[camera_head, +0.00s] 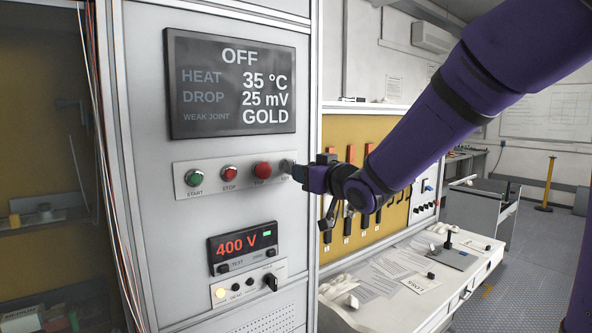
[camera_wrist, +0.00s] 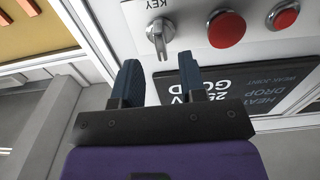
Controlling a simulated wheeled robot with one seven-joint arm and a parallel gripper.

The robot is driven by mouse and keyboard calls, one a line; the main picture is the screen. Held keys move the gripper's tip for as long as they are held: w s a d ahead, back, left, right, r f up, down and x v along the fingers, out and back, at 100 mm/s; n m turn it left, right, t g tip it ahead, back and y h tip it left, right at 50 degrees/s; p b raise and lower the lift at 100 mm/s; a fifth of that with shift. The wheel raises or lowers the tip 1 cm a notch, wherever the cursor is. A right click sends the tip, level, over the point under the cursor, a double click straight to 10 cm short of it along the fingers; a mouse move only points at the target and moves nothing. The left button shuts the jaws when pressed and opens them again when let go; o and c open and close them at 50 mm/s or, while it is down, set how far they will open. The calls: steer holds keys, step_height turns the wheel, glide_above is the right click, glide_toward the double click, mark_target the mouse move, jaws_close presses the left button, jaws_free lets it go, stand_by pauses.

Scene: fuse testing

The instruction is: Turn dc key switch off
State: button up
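The key switch (camera_wrist: 160,34), a metal key in a round collar labelled KEY, is on the button strip (camera_head: 215,179) of the grey cabinet. In the head view the key switch (camera_head: 287,166) is at the strip's right end, partly covered by my gripper (camera_head: 299,178). In the wrist view my gripper (camera_wrist: 159,62) is open, its two dark fingers spread to either side of the key's end. I see gaps between key and fingers; depth is hard to judge. The display (camera_head: 232,84) above reads OFF, 35 °C, 25 mV, GOLD.
Left of the key are two red buttons (camera_head: 262,170) (camera_head: 229,174) and a green START button (camera_head: 194,178). Below are a 400 V meter (camera_head: 242,244) and a small panel with a black knob (camera_head: 270,282). A white bench (camera_head: 400,305) stands to the right.

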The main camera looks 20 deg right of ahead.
steer(key=v, duration=0.5)
steer(key=shift+d, duration=0.1)
stand_by(0.4)
steer(key=s+d+f+m+g+h, duration=0.1)
steer(key=s+g, duration=0.5)
steer(key=s, duration=0.7)
steer(key=s+d+f+m+g+h, duration=0.2)
steer(key=s+f+g+h, duration=0.2)
steer(key=s, duration=1)
steer(key=shift+s+d+f+m+g+h, duration=0.35)
steer(key=shift+f+g, duration=0.3)
steer(key=shift+g, duration=0.35)
